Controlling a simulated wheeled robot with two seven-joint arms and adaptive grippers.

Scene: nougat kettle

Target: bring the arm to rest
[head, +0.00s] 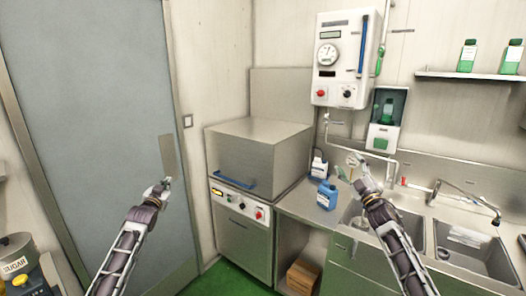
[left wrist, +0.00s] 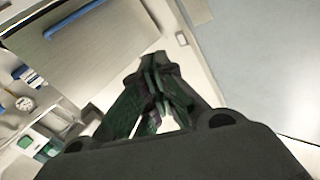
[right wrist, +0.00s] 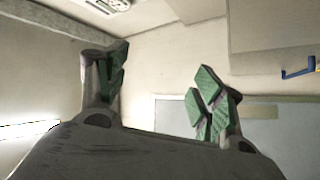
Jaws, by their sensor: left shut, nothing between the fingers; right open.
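My left gripper (head: 166,183) is raised in front of the grey door in the head view. In the left wrist view its fingers (left wrist: 155,70) meet, shut with nothing between them. My right gripper (head: 346,172) is raised in front of the sink counter in the head view. In the right wrist view its fingers (right wrist: 160,90) stand wide apart and empty. Neither gripper visibly touches anything.
A grey door (head: 100,110) stands at left. A steel box-shaped machine (head: 255,155) with a blue handle is in the middle. A kettle labelled NOUGAT (head: 14,255) is at lower left. Green floor (head: 225,280) is clear.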

